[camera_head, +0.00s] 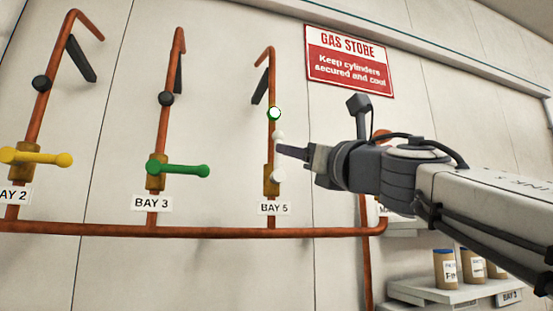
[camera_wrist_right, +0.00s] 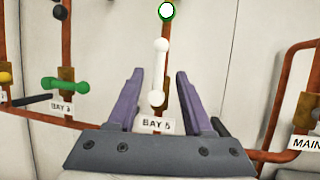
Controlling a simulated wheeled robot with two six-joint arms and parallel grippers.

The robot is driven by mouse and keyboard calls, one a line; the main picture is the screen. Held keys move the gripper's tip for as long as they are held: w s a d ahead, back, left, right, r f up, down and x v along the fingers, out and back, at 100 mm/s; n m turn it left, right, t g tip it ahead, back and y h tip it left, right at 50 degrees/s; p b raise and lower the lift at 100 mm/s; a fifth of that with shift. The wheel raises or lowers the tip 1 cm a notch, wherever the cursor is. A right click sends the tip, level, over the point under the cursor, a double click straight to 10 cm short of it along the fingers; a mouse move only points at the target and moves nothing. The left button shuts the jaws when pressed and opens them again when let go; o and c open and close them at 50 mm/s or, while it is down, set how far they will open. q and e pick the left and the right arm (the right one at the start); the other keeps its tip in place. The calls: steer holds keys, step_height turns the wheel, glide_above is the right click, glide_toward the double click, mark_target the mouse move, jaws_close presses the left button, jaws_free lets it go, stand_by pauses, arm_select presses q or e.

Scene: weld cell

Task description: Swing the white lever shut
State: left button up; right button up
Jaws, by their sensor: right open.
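The white lever (camera_head: 279,135) is on the BAY 5 pipe. In the right wrist view the white lever (camera_wrist_right: 160,70) stands nearly upright, in line with the pipe, its round hub at the lower end. In the head view my right gripper (camera_head: 290,152) covers the lever's middle. My right gripper (camera_wrist_right: 160,76) is open, its two purple fingers spread left and right of the lever in the wrist view. I cannot tell whether a finger touches it. My left gripper is not in view.
A round indicator with a green rim (camera_head: 274,113) sits above the lever. The green lever (camera_head: 180,169) at BAY 3 and the yellow lever (camera_head: 36,158) at BAY 2 lie crosswise to their pipes. A horizontal copper pipe (camera_head: 200,231) runs below. A shelf with containers (camera_head: 455,293) is lower right.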

mark_target(278, 170)
steer(key=p+x, duration=0.3)
steer(key=x, duration=0.4)
steer(key=shift+w+a+r, duration=0.2)
steer(key=shift+w+a, duration=0.05)
jaws_close()
stand_by(1.1)
